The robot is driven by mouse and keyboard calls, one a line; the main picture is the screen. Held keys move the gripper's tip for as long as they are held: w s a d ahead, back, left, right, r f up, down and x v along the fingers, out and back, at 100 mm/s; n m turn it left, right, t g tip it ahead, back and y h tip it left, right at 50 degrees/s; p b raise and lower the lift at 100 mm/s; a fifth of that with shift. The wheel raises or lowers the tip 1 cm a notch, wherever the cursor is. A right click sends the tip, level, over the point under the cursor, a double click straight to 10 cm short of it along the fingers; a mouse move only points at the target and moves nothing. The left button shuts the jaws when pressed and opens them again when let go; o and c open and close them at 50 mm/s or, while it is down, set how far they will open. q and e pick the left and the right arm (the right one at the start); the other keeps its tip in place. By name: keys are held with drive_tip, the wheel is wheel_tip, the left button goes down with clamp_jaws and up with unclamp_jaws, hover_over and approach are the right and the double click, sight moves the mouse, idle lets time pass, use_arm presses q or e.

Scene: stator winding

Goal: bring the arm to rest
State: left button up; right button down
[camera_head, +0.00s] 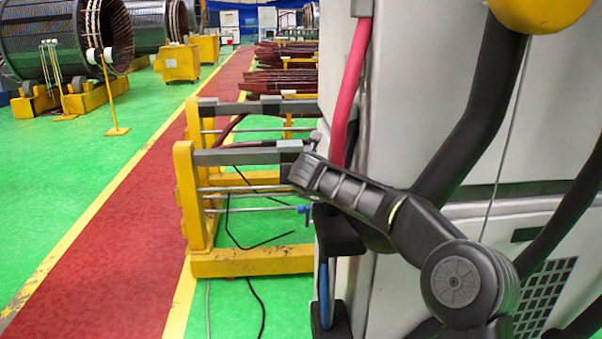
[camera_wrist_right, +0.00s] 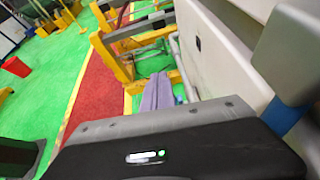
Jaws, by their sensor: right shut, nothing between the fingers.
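My right arm (camera_head: 370,205) is in the head view. Its dark links run from the lower right up and left, in front of a large pale cabinet (camera_head: 425,100). In the right wrist view my right gripper (camera_wrist_right: 164,77) shows as two grey fingers side by side, shut with nothing between them. They point toward a yellow stand with grey bars (camera_wrist_right: 108,50). In the head view that stand (camera_head: 187,195) is just left of the arm's far end. I cannot tell how much space lies between them. My left gripper is in neither view.
The cabinet fills the right side, with a red cable (camera_head: 349,85) and black hoses in front. Large stator drums (camera_head: 70,40) stand at the back left. Dark cables cross the floor near the stand.

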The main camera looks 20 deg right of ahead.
drive_tip(key=shift+r, duration=0.15)
idle(0.3)
drive_tip(key=s+a+f+n+y, duration=0.15)
drive_tip(key=a+f+n, duration=0.25)
drive_tip(key=f+n, duration=0.55)
drive_tip(key=s+a+f+n+y, duration=0.1)
drive_tip(key=s+a+f+n, duration=0.1)
drive_tip(key=a+f+n, duration=0.55)
drive_tip(key=s+a+f+n+g+y, duration=0.1)
drive_tip(key=s+a+f+n+g, duration=0.1)
drive_tip(key=s+f+n, duration=0.5)
drive_tip(key=s+a+f+n+g+y, duration=0.1)
drive_tip(key=s+a+f+n, duration=0.2)
drive_tip(key=f, duration=0.8)
drive_tip(key=s+a+f+n+g+y, duration=0.1)
drive_tip(key=s+f+n+g, duration=0.2)
drive_tip(key=s, duration=0.9)
drive_tip(key=s+a+f+n+g+y, duration=0.1)
drive_tip(key=s+a+f+n+g, duration=0.1)
drive_tip(key=s+f, duration=0.7)
drive_tip(key=s+a+f+n+g+y, duration=0.1)
drive_tip(key=s+f+n+g, duration=0.3)
drive_tip(key=s, duration=1.3)
wheel_tip(320, 180, down, 3)
drive_tip(key=shift+s+a+r+n+b, duration=0.1)
drive_tip(key=shift+s+a+n+b, duration=0.2)
drive_tip(key=shift+n, duration=0.6)
